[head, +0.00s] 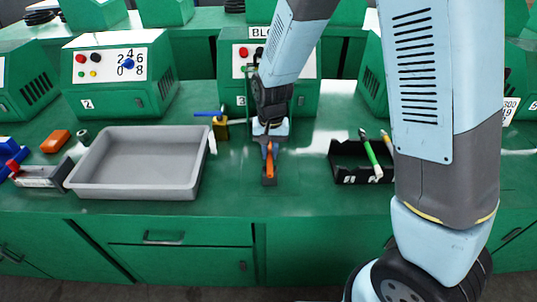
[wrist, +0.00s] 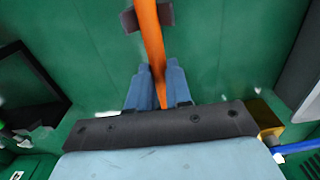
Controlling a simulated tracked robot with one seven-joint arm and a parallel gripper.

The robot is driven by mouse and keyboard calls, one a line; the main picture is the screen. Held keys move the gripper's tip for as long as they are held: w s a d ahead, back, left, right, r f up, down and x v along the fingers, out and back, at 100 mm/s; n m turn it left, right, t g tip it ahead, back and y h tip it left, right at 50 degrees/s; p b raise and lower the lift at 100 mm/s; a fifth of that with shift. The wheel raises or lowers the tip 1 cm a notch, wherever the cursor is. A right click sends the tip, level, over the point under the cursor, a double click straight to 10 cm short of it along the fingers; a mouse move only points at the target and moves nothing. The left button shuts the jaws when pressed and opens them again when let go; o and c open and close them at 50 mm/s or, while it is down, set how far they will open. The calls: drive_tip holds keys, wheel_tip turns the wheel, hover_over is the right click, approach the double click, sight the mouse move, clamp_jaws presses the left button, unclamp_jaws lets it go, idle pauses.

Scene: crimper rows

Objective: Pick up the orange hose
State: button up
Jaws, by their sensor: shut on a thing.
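The orange hose (head: 269,162) is in the middle of the head view, over the green bench in front of the machine marked 3. In the wrist view the orange hose (wrist: 149,35) runs from the top edge down between the fingers. My gripper (head: 270,150) points down and is shut on the hose. Its two blue fingers (wrist: 154,85) sit on either side of the hose in the wrist view. A small dark block (wrist: 168,15) shows behind the hose there. I cannot tell whether the hose touches the block or the bench.
A grey tray (head: 80,180), empty, stands left of my gripper. A black bin (head: 345,178) with green and yellow-handled tools is to the right. A brass padlock-like block (head: 220,129) with a blue bar is close behind on the left. Green machines line the back.

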clamp_jaws()
drive_tip(key=shift+r, duration=0.1)
